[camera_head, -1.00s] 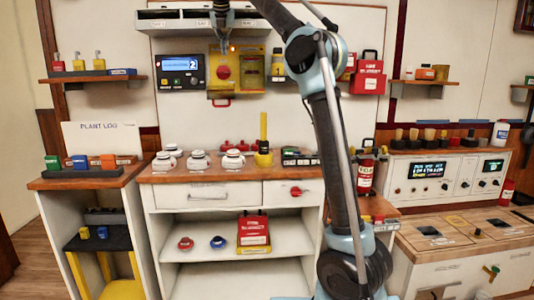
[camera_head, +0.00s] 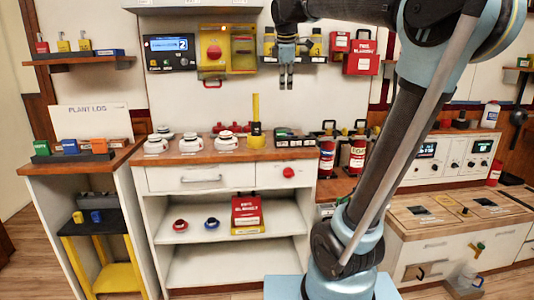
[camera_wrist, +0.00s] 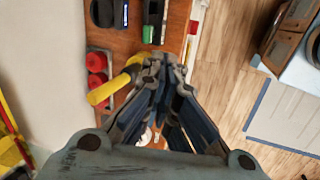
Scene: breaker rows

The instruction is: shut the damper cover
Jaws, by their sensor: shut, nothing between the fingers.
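A yellow wall box (camera_head: 243,62) hangs at the back, right of a dark display panel. Its right half looks like an open recess. A yellow panel (camera_head: 210,39) with a red round knob (camera_head: 214,52) is on its left side, and a red handle (camera_head: 212,84) hangs below. This panel appears to be the damper cover, standing open; I cannot make out its hinge. My gripper (camera_head: 287,78) points down to the right of the box, apart from it in the picture, shut and empty. The wrist view shows its fingers (camera_wrist: 158,78) above the bench.
Right of the box hang yellow-fronted units (camera_head: 315,45) and a red fire-blanket box (camera_head: 361,60).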

